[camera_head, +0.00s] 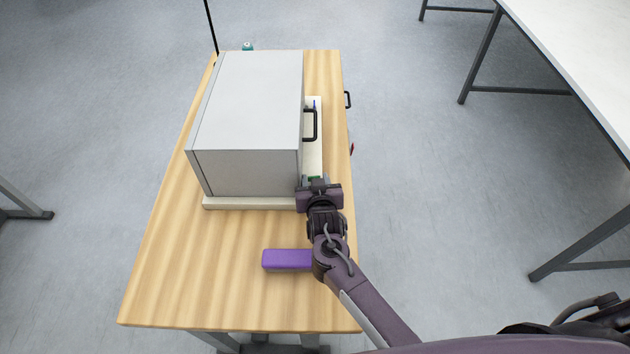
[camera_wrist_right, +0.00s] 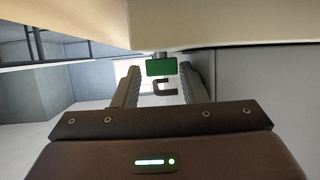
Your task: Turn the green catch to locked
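The green catch (camera_wrist_right: 161,67) shows in the right wrist view as a green block between the two fingers of my right gripper (camera_wrist_right: 163,75). The fingers are apart, with a gap visible on each side of the catch. I cannot tell how deep it sits between them. In the head view a bit of the green catch (camera_head: 314,179) shows at the near right corner of the grey box-shaped machine (camera_head: 250,100), just beyond my right gripper (camera_head: 318,184), which partly hides it. My left gripper is not in view.
The machine has a black handle (camera_head: 314,125) on its right side and stands on a cream base (camera_head: 250,204). A purple block (camera_head: 286,259) lies on the wooden table (camera_head: 190,290) beside my right arm. The table's near left part is clear. A white table (camera_head: 590,50) stands far right.

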